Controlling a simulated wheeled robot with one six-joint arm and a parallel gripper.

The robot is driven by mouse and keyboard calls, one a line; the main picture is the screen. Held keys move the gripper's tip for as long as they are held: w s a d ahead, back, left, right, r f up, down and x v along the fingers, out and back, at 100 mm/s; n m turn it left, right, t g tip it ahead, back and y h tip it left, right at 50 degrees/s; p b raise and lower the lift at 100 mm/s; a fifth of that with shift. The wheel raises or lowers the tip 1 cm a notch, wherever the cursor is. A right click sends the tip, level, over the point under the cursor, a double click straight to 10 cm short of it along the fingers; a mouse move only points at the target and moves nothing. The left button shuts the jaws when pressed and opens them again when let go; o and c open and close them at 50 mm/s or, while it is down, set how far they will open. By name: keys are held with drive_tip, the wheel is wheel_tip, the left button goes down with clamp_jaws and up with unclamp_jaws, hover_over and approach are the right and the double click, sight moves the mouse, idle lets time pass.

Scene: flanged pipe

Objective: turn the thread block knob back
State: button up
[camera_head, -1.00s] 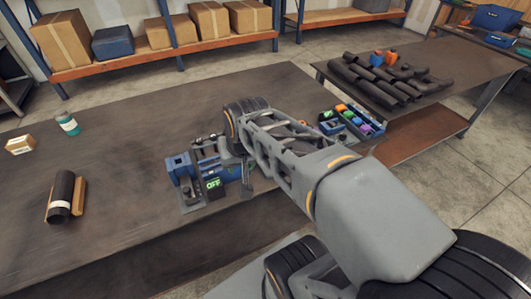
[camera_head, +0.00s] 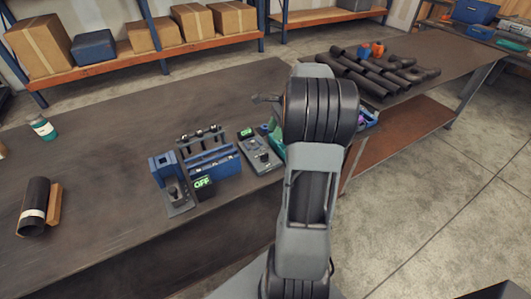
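A blue block unit (camera_head: 163,169) stands on the near bench edge. A dark plate with a black knob (camera_head: 173,194) is at its front. A small display (camera_head: 203,184) beside it reads OFF in green. To the right is a grey control box (camera_head: 260,160) with a knob on top and a lit green display. I cannot tell for certain which knob belongs to the thread block. My gripper (camera_head: 266,98) shows only as a small dark shape left of my raised wrist, above and apart from both units. Its fingers are too small to read.
A blue rack (camera_head: 213,163) with metal tools stands between the units. A teal-labelled bottle (camera_head: 43,127) stands farther back. My arm hides items at the bench's right end. The bench's middle left is clear.

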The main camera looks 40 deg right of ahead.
sight(265, 154)
drive_tip(key=x, duration=1)
drive_tip(key=shift+f, duration=0.15)
drive_tip(key=shift+c, duration=0.3)
drive_tip(key=shift+s, duration=0.1)
clamp_jaws()
